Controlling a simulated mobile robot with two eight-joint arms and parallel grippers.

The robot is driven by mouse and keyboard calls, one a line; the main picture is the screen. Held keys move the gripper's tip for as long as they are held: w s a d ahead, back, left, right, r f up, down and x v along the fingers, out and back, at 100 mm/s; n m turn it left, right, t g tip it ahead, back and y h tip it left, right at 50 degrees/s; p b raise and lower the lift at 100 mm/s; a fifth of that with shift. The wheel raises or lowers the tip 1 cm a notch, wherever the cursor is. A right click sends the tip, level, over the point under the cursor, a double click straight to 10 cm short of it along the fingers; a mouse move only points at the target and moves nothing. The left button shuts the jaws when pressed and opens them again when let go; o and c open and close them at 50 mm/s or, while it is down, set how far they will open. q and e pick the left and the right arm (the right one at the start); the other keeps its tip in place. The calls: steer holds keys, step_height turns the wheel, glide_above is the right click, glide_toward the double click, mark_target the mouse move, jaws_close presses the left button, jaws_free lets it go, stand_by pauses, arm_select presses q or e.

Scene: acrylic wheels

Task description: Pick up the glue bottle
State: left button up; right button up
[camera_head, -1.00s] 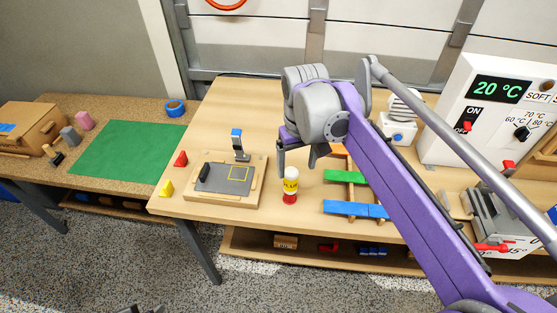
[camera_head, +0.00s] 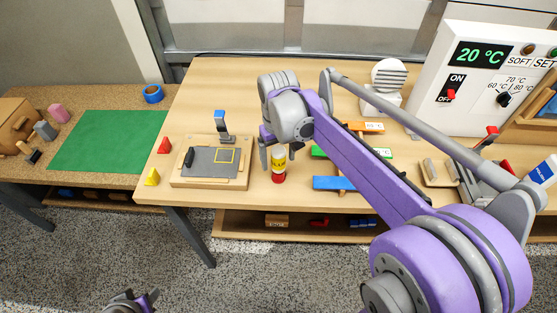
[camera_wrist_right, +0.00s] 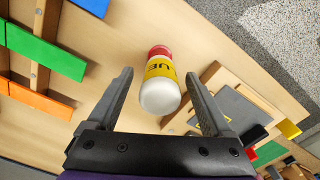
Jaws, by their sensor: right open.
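The glue bottle (camera_head: 279,163) stands upright on the wooden table, with a red base, a yellow label and a white top. In the right wrist view the glue bottle (camera_wrist_right: 160,85) lies ahead of and between the finger lines. My right gripper (camera_head: 272,150) is open and empty, just above and beside the bottle in the head view. Its two fingers (camera_wrist_right: 160,95) are spread wide in the wrist view. Part of my left gripper (camera_head: 132,301) shows at the bottom left of the head view, far from the bottle; its jaws are unclear.
A wooden fixture with a grey plate (camera_head: 212,162) stands left of the bottle. Blue, green and orange bars on a wooden rack (camera_head: 341,184) are to the right. A white control panel (camera_head: 490,80) stands at the back right. A green mat (camera_head: 107,141) lies on the left table.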

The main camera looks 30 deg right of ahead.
steer(key=shift+f, duration=0.4)
jaws_close()
steer(key=shift+r, duration=0.15)
